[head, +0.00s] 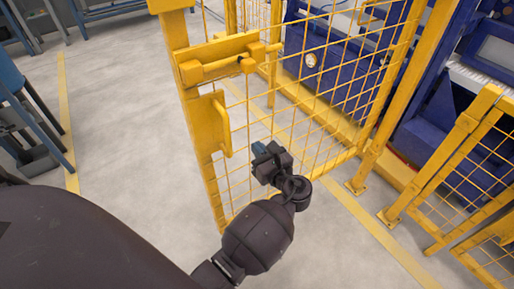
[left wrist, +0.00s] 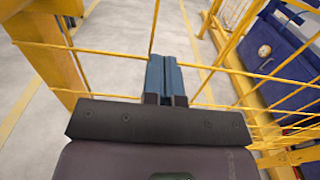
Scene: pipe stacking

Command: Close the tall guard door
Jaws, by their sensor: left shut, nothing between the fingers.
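The tall guard door (head: 300,85) is a yellow frame with wire mesh, standing ajar in the head view. Its free edge is the thick yellow post (head: 188,95) at the left, with a sliding latch (head: 225,62) and a yellow handle (head: 221,125) below it. My left gripper (head: 260,150) is shut and empty, right of the handle and close to the mesh. In the left wrist view the blue fingertips (left wrist: 165,78) are together among the mesh wires (left wrist: 110,50); I cannot tell whether they touch a wire. My right gripper is not in view.
Blue machinery (head: 335,50) stands behind the mesh. A lower yellow fence (head: 450,180) stands at the right. Blue-grey benches (head: 30,110) stand at the far left. The grey floor (head: 120,120) left of the door is clear.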

